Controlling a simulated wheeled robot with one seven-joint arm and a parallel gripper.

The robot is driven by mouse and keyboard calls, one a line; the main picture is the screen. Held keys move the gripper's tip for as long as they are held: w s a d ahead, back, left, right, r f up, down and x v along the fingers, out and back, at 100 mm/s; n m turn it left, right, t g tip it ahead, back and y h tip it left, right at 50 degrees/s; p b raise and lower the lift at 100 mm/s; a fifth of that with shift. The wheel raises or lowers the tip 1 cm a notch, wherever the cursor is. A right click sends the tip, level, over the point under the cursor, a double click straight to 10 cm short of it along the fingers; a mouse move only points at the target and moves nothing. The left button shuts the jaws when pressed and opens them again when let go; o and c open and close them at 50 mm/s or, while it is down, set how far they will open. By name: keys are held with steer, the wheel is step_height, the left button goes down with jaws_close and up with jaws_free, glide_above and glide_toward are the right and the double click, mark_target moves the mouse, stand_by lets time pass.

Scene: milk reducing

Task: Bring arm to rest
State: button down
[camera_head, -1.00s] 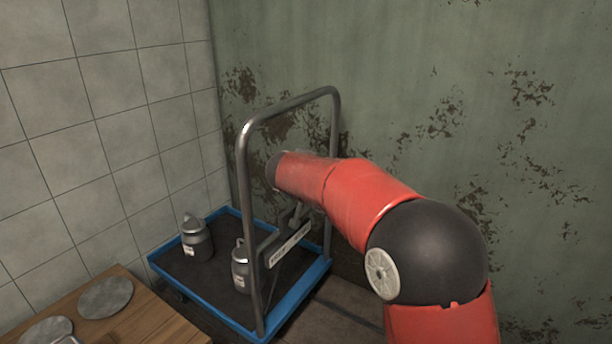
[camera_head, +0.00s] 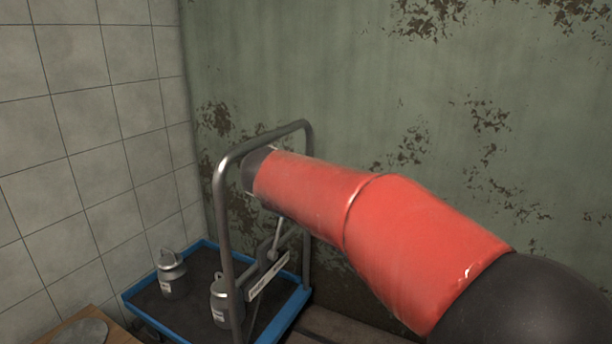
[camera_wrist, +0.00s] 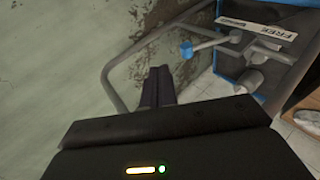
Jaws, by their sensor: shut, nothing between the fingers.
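My red arm (camera_head: 370,225) reaches from the lower right of the head view toward the upper part of the trolley's tubular handle (camera_head: 229,215). Its far end overlaps the handle in the picture; I cannot tell whether they touch. My gripper (camera_wrist: 160,72) shows in the wrist view with its dark fingers together and nothing between them. In the head view I cannot make the fingers out. The handle frame also shows in the wrist view (camera_wrist: 112,88), beside and beyond the fingers.
The blue-rimmed trolley (camera_head: 140,302) carries two grey milk cans, one at left (camera_head: 172,278) and one behind the handle (camera_head: 220,300). A wooden table (camera_head: 118,335) is at lower left. A tiled wall (camera_head: 90,150) and a peeling green wall (camera_head: 330,70) close the corner.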

steer(key=s+d+f+m+g+h, duration=0.15)
steer(key=s+d+m, duration=0.25)
steer(key=s+d, duration=0.5)
steer(key=s+d+f+m+g, duration=0.2)
steer(key=s+d+m, duration=0.2)
steer(key=s+d, duration=0.5)
steer(key=s+d+f+m+g+y, duration=0.1)
steer(key=s+d+f+m, duration=0.2)
steer(key=s+f, duration=0.2)
steer(key=s+d+f+m+g+y, duration=0.1)
steer(key=s+d+f+m, duration=0.2)
steer(key=s, duration=0.6)
steer(key=shift+s+d+f, duration=0.2)
steer(key=shift+d+f, duration=0.05)
steer(key=shift+f, duration=0.6)
steer(key=shift+g+y, duration=0.25)
